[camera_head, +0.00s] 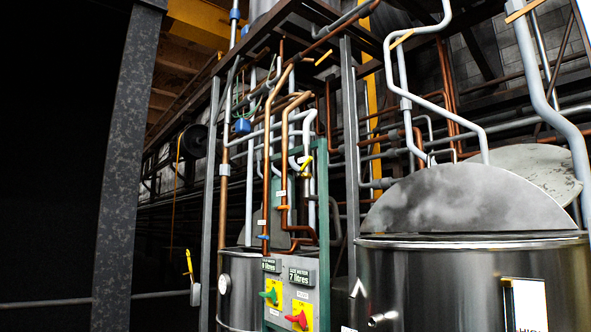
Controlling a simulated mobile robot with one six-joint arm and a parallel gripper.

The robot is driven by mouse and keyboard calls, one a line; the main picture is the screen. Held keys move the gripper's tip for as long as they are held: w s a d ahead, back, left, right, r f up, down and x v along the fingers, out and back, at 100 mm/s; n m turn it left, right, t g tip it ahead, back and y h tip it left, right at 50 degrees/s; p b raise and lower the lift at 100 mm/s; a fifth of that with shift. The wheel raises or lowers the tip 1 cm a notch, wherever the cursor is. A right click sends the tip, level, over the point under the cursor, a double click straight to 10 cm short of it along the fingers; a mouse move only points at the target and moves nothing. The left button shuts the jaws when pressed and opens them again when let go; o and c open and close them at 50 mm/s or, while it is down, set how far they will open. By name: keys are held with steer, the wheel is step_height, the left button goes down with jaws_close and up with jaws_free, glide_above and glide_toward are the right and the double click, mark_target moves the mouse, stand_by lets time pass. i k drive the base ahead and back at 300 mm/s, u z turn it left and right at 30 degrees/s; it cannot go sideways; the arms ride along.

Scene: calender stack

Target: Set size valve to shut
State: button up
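A grey control panel (283,283) stands at the lower middle. Its right display (299,275) appears to read "SIZE METER 7 litres"; its left display (271,265) shows 0 litres. Below them are a green knob (271,295) and a red knob (297,319), each on a yellow plate. A yellow valve handle (306,163) sits tilted on the pipes above the panel. A blue handle (265,237) lies on a copper pipe. Another yellow handle (188,262) hangs at left. I cannot read which is the size valve or its position. My gripper is not in view.
A large steel tank (450,275) with a half-round lid (450,200) fills the right. A smaller tank (240,290) stands behind the panel. Grey posts (125,150) and dense pipes crowd the middle. The far left is dark.

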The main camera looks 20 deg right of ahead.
mark_target(298, 175)
steer(key=z, duration=0.25)
steer(key=i, duration=0.95)
steer(key=z, duration=0.4)
